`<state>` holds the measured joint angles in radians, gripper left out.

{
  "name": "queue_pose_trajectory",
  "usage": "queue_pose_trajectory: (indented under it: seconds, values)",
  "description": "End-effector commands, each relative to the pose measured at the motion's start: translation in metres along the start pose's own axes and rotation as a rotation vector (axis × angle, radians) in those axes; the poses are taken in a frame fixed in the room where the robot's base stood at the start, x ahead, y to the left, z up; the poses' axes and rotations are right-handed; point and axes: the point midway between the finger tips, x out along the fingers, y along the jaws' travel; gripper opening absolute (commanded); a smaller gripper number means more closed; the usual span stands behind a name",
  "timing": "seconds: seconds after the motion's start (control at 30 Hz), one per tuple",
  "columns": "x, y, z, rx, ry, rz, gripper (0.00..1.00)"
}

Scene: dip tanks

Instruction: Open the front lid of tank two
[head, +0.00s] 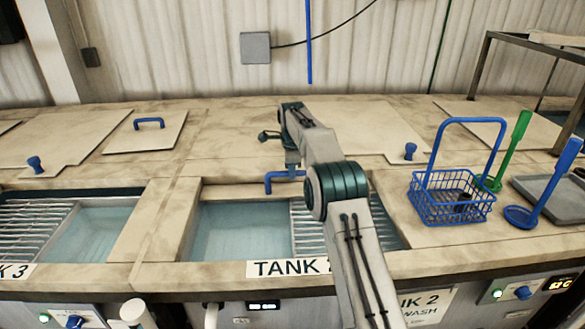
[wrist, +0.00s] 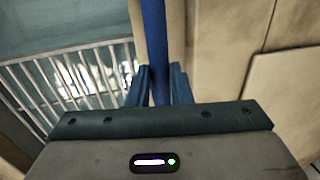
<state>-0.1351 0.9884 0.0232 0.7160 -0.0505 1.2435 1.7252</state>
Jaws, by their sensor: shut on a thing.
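The front opening of tank two (head: 235,232) is uncovered in the head view, showing pale water on the left and a metal rack (head: 305,228) on the right. A blue bar handle (head: 277,177) stands at the opening's far edge. My gripper (head: 291,168) is shut on this handle. In the wrist view the blue handle (wrist: 156,45) runs between the two fingers (wrist: 158,85), with the rack and water to its left. The tank two label (head: 285,268) is partly covered by my arm. I cannot make out the lid panel's outline behind my arm.
A blue wire basket (head: 450,198), a green ladle (head: 508,150) and a blue ladle (head: 540,190) stand to the right. Tank three (head: 90,232) is open at left. A small lid (head: 150,140) with a blue handle and blue knobs (head: 410,150) rise from the deck.

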Motion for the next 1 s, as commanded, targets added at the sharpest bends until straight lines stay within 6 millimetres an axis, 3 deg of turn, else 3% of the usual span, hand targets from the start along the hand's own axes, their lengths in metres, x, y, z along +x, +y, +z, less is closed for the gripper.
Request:
queue_pose_trajectory:
  seconds: [0.37,0.9,0.93,1.0]
  values:
    - [0.001,-0.018,0.001,0.0,-0.001,-0.004,0.0]
    - [0.002,-0.02,0.001,0.0,-0.002,-0.004,0.0]
    - [0.002,-0.02,0.001,0.0,-0.002,-0.004,0.27]
    - [0.002,-0.02,0.001,0.0,-0.002,-0.003,0.41]
